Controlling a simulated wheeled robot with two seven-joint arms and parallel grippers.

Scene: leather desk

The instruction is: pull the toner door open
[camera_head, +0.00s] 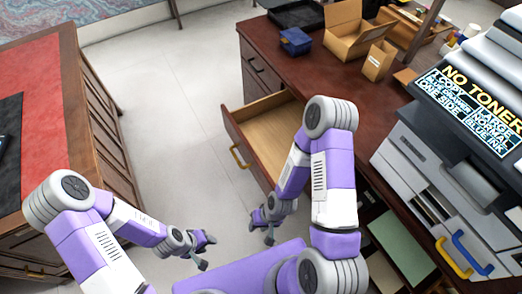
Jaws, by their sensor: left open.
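The grey and white printer (415,172) stands at the right, with a black panel (478,105) whose lit text begins "NO TONER". A blue handle (472,252) and a yellow handle (454,258) sit side by side low on its front. I cannot tell which of them belongs to the toner door, and no open door shows. My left gripper (207,252) is open and empty, low in the middle, far left of the printer. My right gripper (261,234) looks open and empty, also well left of the printer and apart from both handles.
A desk drawer (262,130) with a yellow handle (238,157) stands pulled out beyond my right arm. Cardboard boxes (352,32) and a blue box (295,41) stand on the desk (300,72). A red-topped cabinet (50,95) is at left. The floor between is clear.

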